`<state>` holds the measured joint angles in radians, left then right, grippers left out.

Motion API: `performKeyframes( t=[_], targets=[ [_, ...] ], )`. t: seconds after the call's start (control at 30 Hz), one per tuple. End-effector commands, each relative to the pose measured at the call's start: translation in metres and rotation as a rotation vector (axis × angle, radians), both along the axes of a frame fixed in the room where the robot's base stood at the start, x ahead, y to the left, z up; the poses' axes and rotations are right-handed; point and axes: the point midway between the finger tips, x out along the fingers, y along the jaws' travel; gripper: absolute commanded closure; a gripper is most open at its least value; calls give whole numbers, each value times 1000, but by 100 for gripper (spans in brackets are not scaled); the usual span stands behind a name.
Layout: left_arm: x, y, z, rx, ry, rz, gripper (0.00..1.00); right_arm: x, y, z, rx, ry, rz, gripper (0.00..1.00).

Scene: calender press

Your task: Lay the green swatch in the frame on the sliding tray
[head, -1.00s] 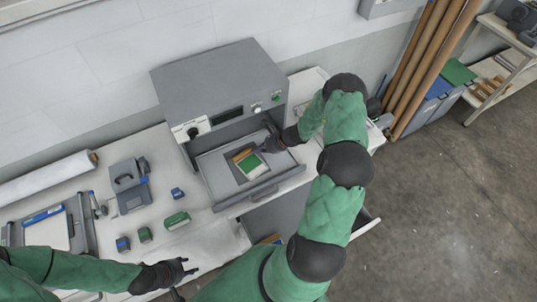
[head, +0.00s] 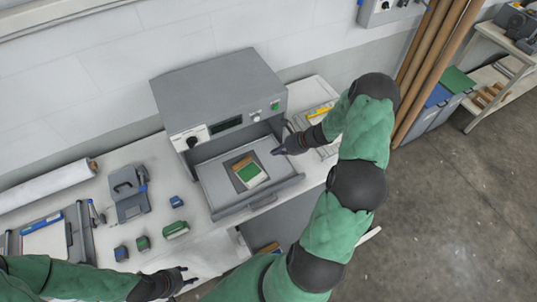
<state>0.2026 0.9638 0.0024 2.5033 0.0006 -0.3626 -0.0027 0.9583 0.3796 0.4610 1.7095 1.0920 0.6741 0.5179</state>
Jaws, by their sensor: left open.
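The green swatch (head: 252,174), with a pale edge and a brown strip at its top, lies in the sliding tray (head: 213,188), which is pulled out of the grey press. A dark grey frame (head: 236,180) shows around and under the swatch; I cannot tell whether the swatch sits fully flush in it. My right gripper (head: 277,151) is above the tray's right side, apart from the swatch with nothing visible in it; its fingers are too small to tell open from shut. My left gripper (head: 188,276) is open and empty, low over the table's front.
The press (head: 215,90) stands behind the tray. Left of it are a grey device (head: 130,195), a green block (head: 175,230) and several small blue and green blocks. A white roll (head: 45,186) lies at the far left. A yellow item (head: 320,111) lies right of the press.

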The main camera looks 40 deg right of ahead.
Motion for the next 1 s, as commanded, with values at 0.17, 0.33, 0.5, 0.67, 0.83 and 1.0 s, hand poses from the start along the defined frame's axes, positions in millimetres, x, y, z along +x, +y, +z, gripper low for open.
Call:
performKeyframes(
  t=[0.17,0.33,0.5,0.67,0.83,1.0],
  targets=[
    [0,0,0,0,0,0,54,-8,-6,10,-2,0,3,100],
    [0,0,-6,0,0,0,54,-6,15,12,-65,-27,177,100],
    [0,0,-18,0,0,0,54,-4,64,10,-241,-111,638,100],
    [0,0,-29,0,0,0,54,-8,99,9,-426,-218,1130,100],
    [0,0,-40,0,0,0,54,-9,118,9,-618,-344,1652,100],
    [0,0,-51,0,0,0,54,1,125,14,-796,-462,2155,100]
  ],
)
